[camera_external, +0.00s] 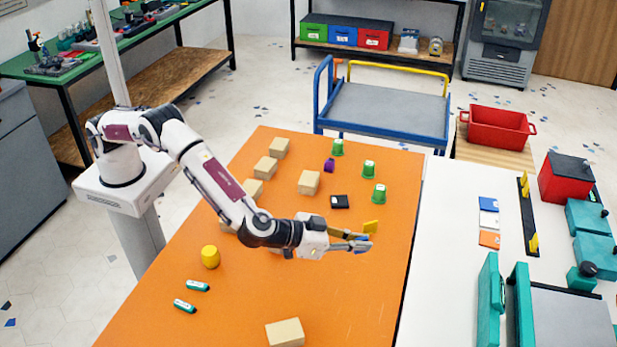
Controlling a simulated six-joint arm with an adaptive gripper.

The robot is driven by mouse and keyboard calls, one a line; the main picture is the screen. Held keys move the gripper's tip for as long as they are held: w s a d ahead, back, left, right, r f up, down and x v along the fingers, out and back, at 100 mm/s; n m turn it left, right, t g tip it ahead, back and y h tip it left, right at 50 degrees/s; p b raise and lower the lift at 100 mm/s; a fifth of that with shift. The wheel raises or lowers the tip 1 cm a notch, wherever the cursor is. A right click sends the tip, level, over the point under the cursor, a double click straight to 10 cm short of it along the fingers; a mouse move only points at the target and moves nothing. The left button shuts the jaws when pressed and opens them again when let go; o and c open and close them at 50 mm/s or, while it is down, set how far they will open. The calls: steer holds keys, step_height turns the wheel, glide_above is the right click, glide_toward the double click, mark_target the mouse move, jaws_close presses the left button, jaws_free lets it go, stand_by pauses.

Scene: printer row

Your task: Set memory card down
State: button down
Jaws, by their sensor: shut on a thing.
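My gripper (358,241) reaches out over the right part of the orange table (350,310). It is shut on a small blue piece, which I take to be the memory card (363,238). Only a little of the card shows between the fingertips. I cannot tell how high it is above the table. A small yellow piece (371,226) shows right beside the fingertips; I cannot tell whether it is apart from the gripper.
Blue (489,204), white (489,220) and orange (489,239) flat pieces lie on the white table at right. The front right orange surface is clear.

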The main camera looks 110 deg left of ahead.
steer(key=d+f+m+t+h, duration=0.1)
steer(key=d+m+h, duration=0.5)
steer(key=d, duration=0.8)
steer(key=shift+s+d+f+t+h, duration=0.15)
steer(key=shift+f+t+h, duration=0.15)
steer(key=shift+f+t, duration=0.1)
steer(key=shift+f, duration=3.15)
steer(key=shift+f, duration=1.85)
steer(key=shift+f, duration=0.1)
